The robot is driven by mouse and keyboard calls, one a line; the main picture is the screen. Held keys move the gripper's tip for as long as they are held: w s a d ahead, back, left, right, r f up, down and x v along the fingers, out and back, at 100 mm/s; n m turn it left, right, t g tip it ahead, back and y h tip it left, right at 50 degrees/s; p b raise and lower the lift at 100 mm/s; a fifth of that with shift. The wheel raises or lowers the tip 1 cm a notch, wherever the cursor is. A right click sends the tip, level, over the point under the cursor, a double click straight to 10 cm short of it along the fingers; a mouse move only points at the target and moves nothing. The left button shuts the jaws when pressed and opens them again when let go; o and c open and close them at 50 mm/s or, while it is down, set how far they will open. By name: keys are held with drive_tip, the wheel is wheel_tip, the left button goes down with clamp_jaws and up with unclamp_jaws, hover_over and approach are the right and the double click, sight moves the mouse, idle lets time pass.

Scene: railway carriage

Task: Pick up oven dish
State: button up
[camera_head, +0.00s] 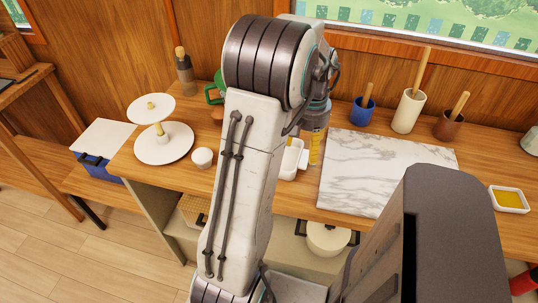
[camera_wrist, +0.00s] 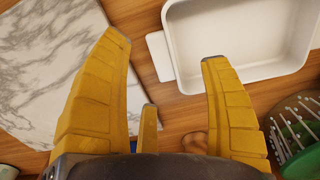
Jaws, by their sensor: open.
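The oven dish (camera_wrist: 235,38) is a white, empty rectangular dish with rounded corners. It lies at the upper right of the wrist view, and its side handle (camera_wrist: 159,57) shows between my yellow fingertips. In the head view the oven dish (camera_head: 291,158) is on the wooden counter, partly hidden by my arm. My gripper (camera_wrist: 165,48) is open with nothing between its fingers. In the head view my gripper (camera_head: 316,148) points down close to the dish's right side. I cannot tell whether a finger touches it.
A marble board (camera_head: 385,168) lies right of the dish. A small white cup (camera_head: 202,158) and a tiered white stand (camera_head: 164,145) are on the left. A green item with prongs (camera_wrist: 297,138) is near the dish. Pots with wooden tools (camera_head: 409,110) stand behind.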

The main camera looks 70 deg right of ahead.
sight(306, 158)
drive_tip(key=f, duration=0.4)
drive_tip(key=shift+s+d+f, duration=0.15)
drive_tip(key=shift+s+d, duration=0.1)
drive_tip(key=shift+d, duration=0.15)
drive_tip(key=shift+f, duration=0.75)
drive_tip(key=c, duration=1.4)
